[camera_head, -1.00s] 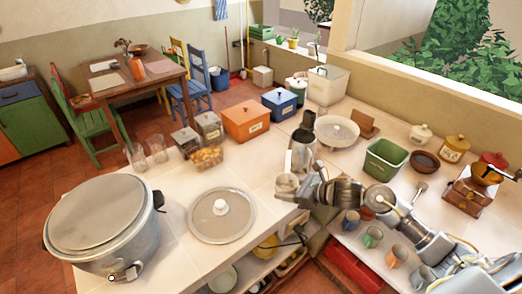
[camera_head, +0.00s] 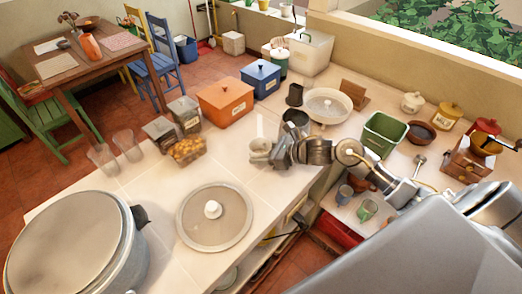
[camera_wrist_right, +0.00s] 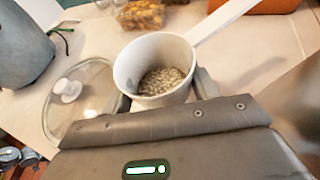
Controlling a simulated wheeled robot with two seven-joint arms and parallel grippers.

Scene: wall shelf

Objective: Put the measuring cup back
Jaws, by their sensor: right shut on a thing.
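The white measuring cup (camera_wrist_right: 155,70) has a long handle (camera_wrist_right: 222,20) and holds pale grain in the right wrist view. It shows small in the head view (camera_head: 260,147), upright above or at the counter; I cannot tell if it touches. My right gripper (camera_wrist_right: 165,92) is shut on the cup, with a finger on either side of its bowl. The gripper also shows in the head view (camera_head: 274,153). My left gripper is in neither view.
A glass lid (camera_head: 190,217) and large pot (camera_head: 70,250) are in front on the counter. Glass jars (camera_head: 160,135), an orange box (camera_head: 225,103) and a blue box (camera_head: 260,80) stand behind. A white bowl (camera_head: 328,106) and green tub (camera_head: 382,135) are right. Counter between lid and jars is clear.

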